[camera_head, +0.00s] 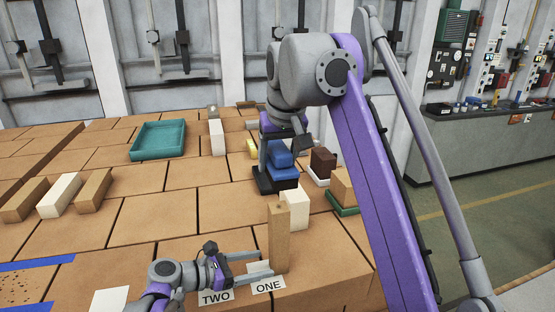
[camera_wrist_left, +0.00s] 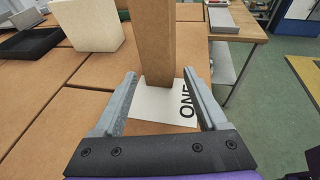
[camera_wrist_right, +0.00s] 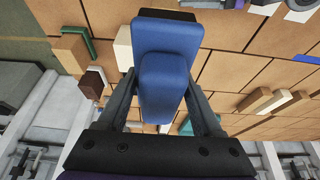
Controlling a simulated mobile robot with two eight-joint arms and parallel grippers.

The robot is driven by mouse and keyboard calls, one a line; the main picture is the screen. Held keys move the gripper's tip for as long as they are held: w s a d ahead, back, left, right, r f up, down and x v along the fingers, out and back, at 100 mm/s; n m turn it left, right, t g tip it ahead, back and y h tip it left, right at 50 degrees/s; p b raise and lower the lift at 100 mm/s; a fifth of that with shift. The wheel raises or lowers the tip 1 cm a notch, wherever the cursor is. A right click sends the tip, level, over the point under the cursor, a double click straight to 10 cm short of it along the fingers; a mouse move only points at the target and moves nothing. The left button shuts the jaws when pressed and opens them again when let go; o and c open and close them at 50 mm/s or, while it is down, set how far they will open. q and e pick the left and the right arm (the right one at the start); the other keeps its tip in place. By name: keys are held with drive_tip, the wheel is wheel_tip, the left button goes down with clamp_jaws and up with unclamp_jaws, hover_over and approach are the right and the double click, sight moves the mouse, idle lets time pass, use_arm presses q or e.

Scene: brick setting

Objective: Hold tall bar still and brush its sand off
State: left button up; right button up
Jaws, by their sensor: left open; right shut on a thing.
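The tall bar (camera_head: 279,240) is a tan block standing upright by the label ONE (camera_head: 267,286). It also rises in the left wrist view (camera_wrist_left: 154,40). My left gripper (camera_head: 266,264) is open, with its fingertips close to the bar's lower part, one to each side in the left wrist view (camera_wrist_left: 160,76). I cannot tell whether they touch it. My right gripper (camera_wrist_right: 160,80) is shut on a blue brush (camera_wrist_right: 166,38), by its narrower handle. In the head view the brush (camera_head: 283,167) is over the black tray (camera_head: 264,182); any gap is unclear. I cannot make out sand on the bar.
A cream block (camera_head: 296,208) stands just behind the bar. A brown block (camera_head: 323,162) and a tan block on a green tray (camera_head: 345,210) are to the right. An empty teal tray (camera_head: 158,140) is at the back left. The label TWO (camera_head: 215,297) lies left of ONE.

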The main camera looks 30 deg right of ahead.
sight(271, 262)
use_arm(q)
drive_tip(key=shift+x, duration=2.8)
drive_tip(key=shift+a, duration=0.1)
drive_tip(key=shift+c, duration=0.2)
drive_tip(key=c, duration=0.8)
